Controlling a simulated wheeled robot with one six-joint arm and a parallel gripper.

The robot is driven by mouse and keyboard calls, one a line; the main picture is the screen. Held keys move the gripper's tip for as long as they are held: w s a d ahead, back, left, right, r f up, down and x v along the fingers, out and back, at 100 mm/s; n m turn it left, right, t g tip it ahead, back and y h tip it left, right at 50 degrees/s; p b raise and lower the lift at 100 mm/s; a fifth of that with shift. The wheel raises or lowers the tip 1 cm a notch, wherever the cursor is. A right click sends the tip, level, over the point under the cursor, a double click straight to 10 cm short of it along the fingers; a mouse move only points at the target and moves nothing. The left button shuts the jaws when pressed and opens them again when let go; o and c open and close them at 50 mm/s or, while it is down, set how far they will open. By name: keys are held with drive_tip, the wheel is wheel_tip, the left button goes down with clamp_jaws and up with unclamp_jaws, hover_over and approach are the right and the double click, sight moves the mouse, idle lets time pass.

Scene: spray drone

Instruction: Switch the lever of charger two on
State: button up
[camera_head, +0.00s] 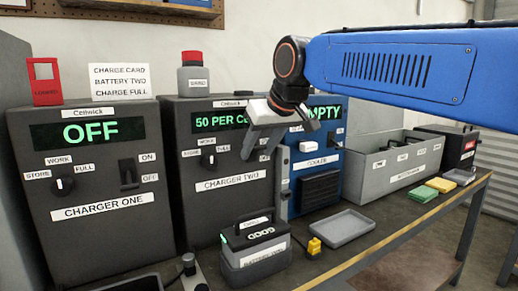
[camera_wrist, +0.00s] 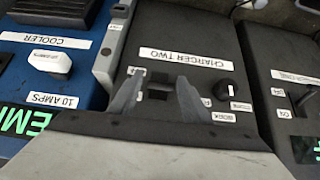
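Charger two (camera_head: 222,160) is a dark grey box in the middle of the head view. Its green display begins "50 PER CE", and my arm covers the end. Its work/store/full knob (camera_head: 208,157) is at the left of its face. My gripper (camera_head: 262,154) is in front of its right side and hides the lever in that view. In the wrist view, charger two (camera_wrist: 203,35) appears upside down. The dark lever area (camera_wrist: 158,88) lies between my two open, separated fingers (camera_wrist: 160,82). I cannot tell contact or lever position.
Charger one (camera_head: 100,235), reading OFF, stands left, with its own lever (camera_head: 128,174). The blue cooler (camera_head: 291,190) stands close on the right. A battery (camera_head: 255,247), a grey tray (camera_head: 344,228) and a yellow connector (camera_head: 314,246) lie in front on the bench.

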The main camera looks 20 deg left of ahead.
drive_tip(key=shift+r, duration=0.1)
drive_tip(key=v, duration=1.7)
drive_tip(key=shift+d, duration=0.2)
